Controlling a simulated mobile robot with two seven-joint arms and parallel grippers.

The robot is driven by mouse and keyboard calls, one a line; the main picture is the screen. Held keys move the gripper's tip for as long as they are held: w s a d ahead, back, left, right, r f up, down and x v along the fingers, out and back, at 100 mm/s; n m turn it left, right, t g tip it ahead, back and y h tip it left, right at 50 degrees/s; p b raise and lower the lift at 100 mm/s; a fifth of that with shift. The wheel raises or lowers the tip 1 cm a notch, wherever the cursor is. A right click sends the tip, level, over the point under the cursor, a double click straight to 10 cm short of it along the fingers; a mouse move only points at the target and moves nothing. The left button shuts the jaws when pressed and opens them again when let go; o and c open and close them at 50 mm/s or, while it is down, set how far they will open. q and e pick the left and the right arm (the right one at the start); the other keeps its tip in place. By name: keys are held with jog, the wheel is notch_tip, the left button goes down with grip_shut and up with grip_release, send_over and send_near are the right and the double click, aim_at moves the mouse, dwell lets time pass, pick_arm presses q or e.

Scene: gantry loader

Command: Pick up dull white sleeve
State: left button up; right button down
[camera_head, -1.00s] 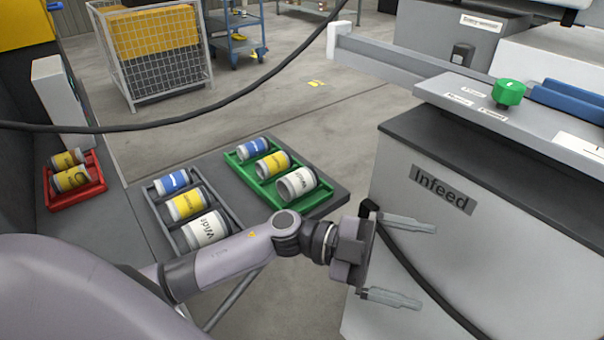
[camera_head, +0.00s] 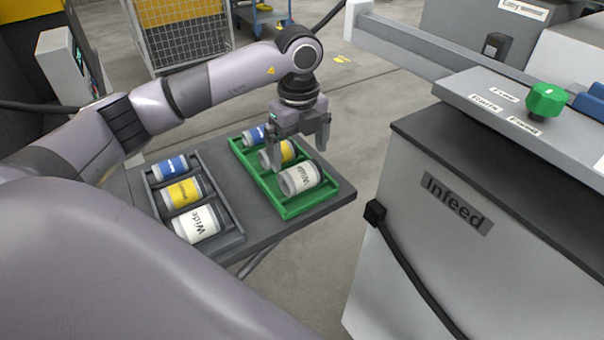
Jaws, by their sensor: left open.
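A dull, greyish white sleeve (camera_head: 301,179) lies on its side at the near end of the green tray (camera_head: 291,211). A brighter white sleeve marked "Wide" (camera_head: 196,224) lies at the near end of the grey tray (camera_head: 235,238). My left gripper (camera_head: 299,158) points down over the green tray, its fingers apart. Its fingertips are close to the dull white sleeve and the yellow sleeve (camera_head: 287,150); I cannot tell whether they touch. The gripper hides part of the yellow sleeve and of the blue sleeve (camera_head: 255,135). My right gripper is not in view.
The grey tray also holds a blue sleeve (camera_head: 170,167) and a yellow sleeve (camera_head: 183,192). Both trays stand on a dark table (camera_head: 262,228). The Infeed machine (camera_head: 455,205) stands to the right, across a gap of bare floor. A wire cage (camera_head: 184,40) stands behind.

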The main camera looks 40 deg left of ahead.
aim_at(301, 168)
pick_arm(q)
notch_tip(301, 168, down, 5)
jog(key=shift+d+r+p, duration=0.1)
jog(key=shift+d+p, duration=0.05)
jog(key=shift+p, duration=0.4)
jog(key=shift+f, duration=0.55)
jog(key=c, duration=1.1)
jog(key=shift+r, duration=0.1)
jog(key=shift+w+r, duration=0.1)
